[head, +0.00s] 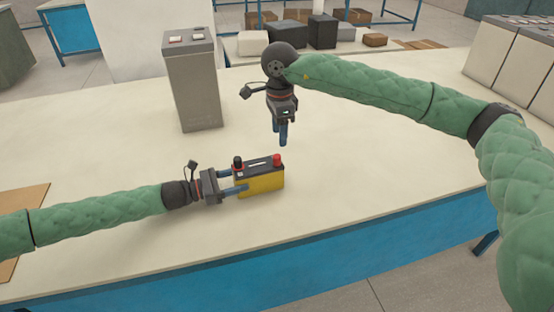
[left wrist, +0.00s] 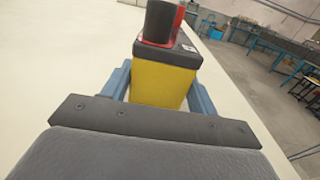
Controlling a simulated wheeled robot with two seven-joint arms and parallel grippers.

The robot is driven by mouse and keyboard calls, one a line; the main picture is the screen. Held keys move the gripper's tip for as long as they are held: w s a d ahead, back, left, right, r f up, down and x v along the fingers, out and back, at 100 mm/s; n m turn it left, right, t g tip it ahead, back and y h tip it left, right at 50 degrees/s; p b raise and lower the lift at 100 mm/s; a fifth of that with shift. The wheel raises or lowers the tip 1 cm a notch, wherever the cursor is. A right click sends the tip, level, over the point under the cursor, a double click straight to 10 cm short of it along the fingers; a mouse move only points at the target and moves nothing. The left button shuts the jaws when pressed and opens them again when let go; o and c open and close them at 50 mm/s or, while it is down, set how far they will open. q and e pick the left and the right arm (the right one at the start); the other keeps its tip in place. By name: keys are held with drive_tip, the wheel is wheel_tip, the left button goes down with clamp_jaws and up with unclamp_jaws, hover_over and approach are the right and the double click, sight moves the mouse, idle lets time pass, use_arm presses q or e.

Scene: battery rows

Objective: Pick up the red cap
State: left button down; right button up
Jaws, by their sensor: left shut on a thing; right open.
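The red cap (head: 277,160) sits on the right end of the top of a yellow and black battery (head: 262,182). A black cap (head: 238,162) stands on the left end; it fills the near top of the battery in the left wrist view (left wrist: 159,20), with red partly hidden behind it. My left gripper (head: 240,189) is shut on the battery's left end, with blue fingers on both sides of the yellow body (left wrist: 160,85). The battery stands upright on the table. My right gripper (head: 281,133) is open and empty, pointing down above and behind the battery, apart from the red cap.
The pale table (head: 350,190) is clear around the battery, with its blue front edge close by. A tall grey box (head: 194,85) stands behind to the left. A brown board (head: 22,205) lies at the left edge. Grey cabinets (head: 505,65) stand at the far right.

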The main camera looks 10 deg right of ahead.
sight(277, 155)
wheel_tip(277, 155, down, 4)
drive_tip(key=shift+r, duration=0.15)
drive_tip(key=shift+w+a+f, duration=0.1)
drive_tip(key=shift+a+f, duration=0.05)
drive_tip(key=shift+f, duration=1.25)
drive_tip(key=shift+w+a+f, duration=0.1)
drive_tip(key=shift+a+f, duration=0.05)
drive_tip(key=shift+f, duration=1.2)
drive_tip(key=c, duration=1)
